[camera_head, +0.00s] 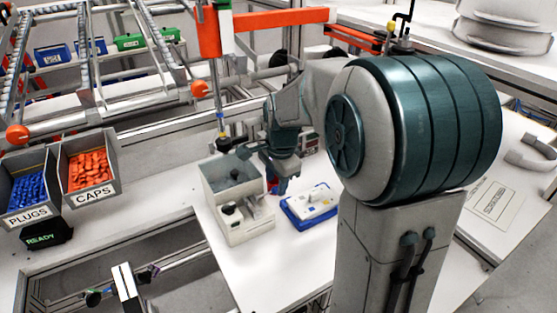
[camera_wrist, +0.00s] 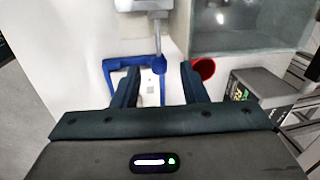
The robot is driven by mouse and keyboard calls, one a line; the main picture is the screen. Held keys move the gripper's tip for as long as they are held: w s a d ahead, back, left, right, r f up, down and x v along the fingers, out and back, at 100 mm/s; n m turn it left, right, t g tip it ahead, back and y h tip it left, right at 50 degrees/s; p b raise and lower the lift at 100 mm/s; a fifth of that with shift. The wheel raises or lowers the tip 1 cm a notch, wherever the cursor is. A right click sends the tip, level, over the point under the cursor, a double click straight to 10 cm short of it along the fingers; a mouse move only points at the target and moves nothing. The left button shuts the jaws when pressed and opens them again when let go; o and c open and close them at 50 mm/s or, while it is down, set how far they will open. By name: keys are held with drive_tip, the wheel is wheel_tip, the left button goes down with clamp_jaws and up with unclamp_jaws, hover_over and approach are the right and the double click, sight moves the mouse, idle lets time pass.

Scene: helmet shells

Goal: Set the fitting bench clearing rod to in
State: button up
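In the wrist view a thin grey rod with a blue round knob (camera_wrist: 158,64) sticks out of a pale block (camera_wrist: 143,5); it looks like the clearing rod. My gripper (camera_wrist: 160,80) is open, one finger on each side of the knob in the picture, with visible gaps. I cannot tell its depth relative to the knob. In the head view my gripper (camera_head: 281,182) points down between a white bin unit (camera_head: 248,232) and a blue-based white device (camera_head: 312,207). The rod cannot be made out clearly there.
A red cup-like ring (camera_wrist: 203,68) is close to the right finger. A clear-walled bin (camera_wrist: 250,22) and a dark display box (camera_wrist: 256,88) stand to the right. Grey boxes of blue plugs (camera_head: 28,190) and orange caps (camera_head: 90,170) stand far left. The table front is clear.

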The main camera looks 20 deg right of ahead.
wheel_tip(320, 180, up, 12)
drive_tip(key=s, duration=0.1)
drive_tip(key=shift+s+d+b, duration=0.25)
drive_tip(key=shift+s+b, duration=0.15)
drive_tip(key=s+f+n, duration=0.4)
drive_tip(key=s+n, duration=0.3)
drive_tip(key=s, duration=0.2)
drive_tip(key=s+a+f+n+t, duration=0.1)
drive_tip(key=s+f+n, duration=0.4)
drive_tip(key=s+n, duration=0.3)
drive_tip(key=shift+s+a+f+t+h, duration=0.25)
drive_tip(key=shift+s+a+t+h, duration=0.05)
drive_tip(key=shift+s, duration=0.15)
